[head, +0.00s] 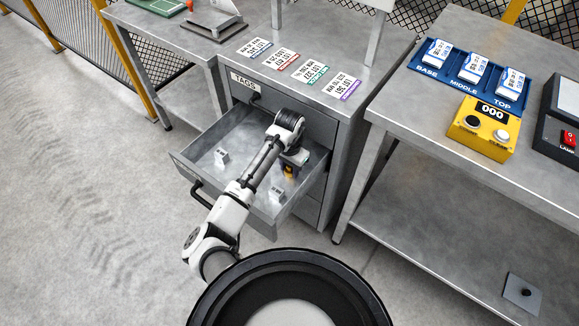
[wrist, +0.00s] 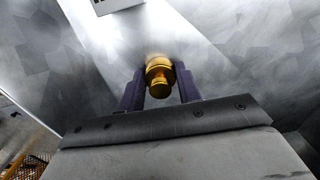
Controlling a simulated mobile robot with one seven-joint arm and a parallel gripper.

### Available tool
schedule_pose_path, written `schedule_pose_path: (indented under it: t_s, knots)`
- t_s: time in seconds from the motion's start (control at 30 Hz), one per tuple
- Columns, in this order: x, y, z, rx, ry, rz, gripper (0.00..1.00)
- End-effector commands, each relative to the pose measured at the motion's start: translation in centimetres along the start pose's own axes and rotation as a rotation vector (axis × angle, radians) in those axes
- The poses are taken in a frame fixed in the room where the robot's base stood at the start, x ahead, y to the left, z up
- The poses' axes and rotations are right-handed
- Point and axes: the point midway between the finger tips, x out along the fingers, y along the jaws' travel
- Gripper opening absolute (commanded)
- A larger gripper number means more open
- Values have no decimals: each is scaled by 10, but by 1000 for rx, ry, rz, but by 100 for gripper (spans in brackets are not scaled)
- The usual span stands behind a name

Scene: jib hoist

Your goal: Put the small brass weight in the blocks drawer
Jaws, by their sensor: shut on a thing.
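My gripper (wrist: 160,85) is shut on the small brass weight (wrist: 160,72), which sits between its two dark fingers in the wrist view. In the head view the brass weight (head: 289,169) shows as a small yellow patch below my wrist. My gripper (head: 289,172) is over or inside the right part of an open grey drawer (head: 198,156). I cannot tell whether the weight touches the drawer floor. The drawer holds small pale blocks (head: 221,157), with another near its front right corner (head: 276,192). No readable label shows on this drawer.
A shut drawer marked TAGS (head: 245,82) is above the open one. Lot cards (head: 282,61) lie on the cabinet top. The right bench carries a blue rack (head: 455,70) and a yellow counter box (head: 484,130). The floor at left is clear.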

Motion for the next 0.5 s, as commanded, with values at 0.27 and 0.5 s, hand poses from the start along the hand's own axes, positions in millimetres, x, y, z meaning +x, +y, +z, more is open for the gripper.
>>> schedule_pose_path:
  t_s: [0.27, 0.5]
  knots:
    - [2, 0, 0, 0, 0, 1, 56]
    - [0, 0, 0, 0, 0, 0, 56]
